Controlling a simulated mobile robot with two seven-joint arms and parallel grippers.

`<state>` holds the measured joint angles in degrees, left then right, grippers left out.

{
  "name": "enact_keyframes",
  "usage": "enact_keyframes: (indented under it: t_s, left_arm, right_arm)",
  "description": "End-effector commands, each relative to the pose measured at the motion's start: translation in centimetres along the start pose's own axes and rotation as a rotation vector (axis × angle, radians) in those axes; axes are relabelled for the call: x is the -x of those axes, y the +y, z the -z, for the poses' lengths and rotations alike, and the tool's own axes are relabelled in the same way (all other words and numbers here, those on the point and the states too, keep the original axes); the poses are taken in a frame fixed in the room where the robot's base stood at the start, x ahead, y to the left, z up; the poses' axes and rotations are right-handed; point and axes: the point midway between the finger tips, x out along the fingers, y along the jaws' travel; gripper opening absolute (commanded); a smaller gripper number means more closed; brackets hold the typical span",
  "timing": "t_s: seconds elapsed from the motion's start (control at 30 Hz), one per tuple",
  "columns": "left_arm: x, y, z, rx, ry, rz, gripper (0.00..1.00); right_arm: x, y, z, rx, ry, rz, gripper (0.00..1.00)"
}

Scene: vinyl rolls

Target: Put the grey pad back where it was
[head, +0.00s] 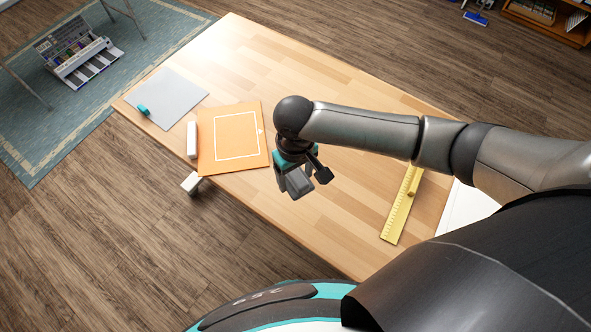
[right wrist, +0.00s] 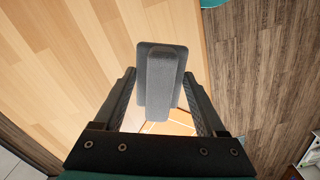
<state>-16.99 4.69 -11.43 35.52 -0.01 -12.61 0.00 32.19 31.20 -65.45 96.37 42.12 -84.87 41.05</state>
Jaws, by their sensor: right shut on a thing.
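My right gripper (head: 303,176) is above the wooden table, just right of the orange mat. It is shut on the grey pad (head: 298,184), held near the table's front edge. In the right wrist view the grey pad (right wrist: 160,75) is a block with a raised ridge, between the two fingers (right wrist: 160,112). The orange mat (head: 208,160) has a white square outline and lies flat on the table. I cannot tell from these frames which spot the pad came from. My left gripper is not in view.
A grey sheet (head: 176,100) with a small teal item (head: 143,110) lies at the table's left end. A white bar (head: 192,140) lies beside the mat; a pale block (head: 190,183) is at the front edge. A yellow ruler (head: 398,212) lies right. The table's far middle is clear.

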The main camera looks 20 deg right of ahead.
Motion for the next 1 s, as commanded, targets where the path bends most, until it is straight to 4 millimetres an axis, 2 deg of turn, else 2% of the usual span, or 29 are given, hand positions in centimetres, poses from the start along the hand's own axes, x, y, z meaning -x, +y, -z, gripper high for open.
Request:
enact_keyframes:
  t_s: [0.03,0.2,0.5,1.0]
  left_arm:
    - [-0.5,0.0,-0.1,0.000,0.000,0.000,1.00]
    - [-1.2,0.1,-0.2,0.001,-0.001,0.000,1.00]
    - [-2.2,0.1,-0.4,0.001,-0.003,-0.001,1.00]
    - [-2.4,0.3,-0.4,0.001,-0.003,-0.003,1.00]
  right_arm:
    - [-0.8,0.0,0.0,-0.001,-0.001,0.000,0.00]
    - [-2.5,0.0,0.0,-0.002,-0.001,0.000,0.00]
    - [-4.9,0.0,0.0,-0.001,0.000,0.000,0.00]
    - [-5.5,0.0,0.1,0.000,0.001,0.000,0.00]
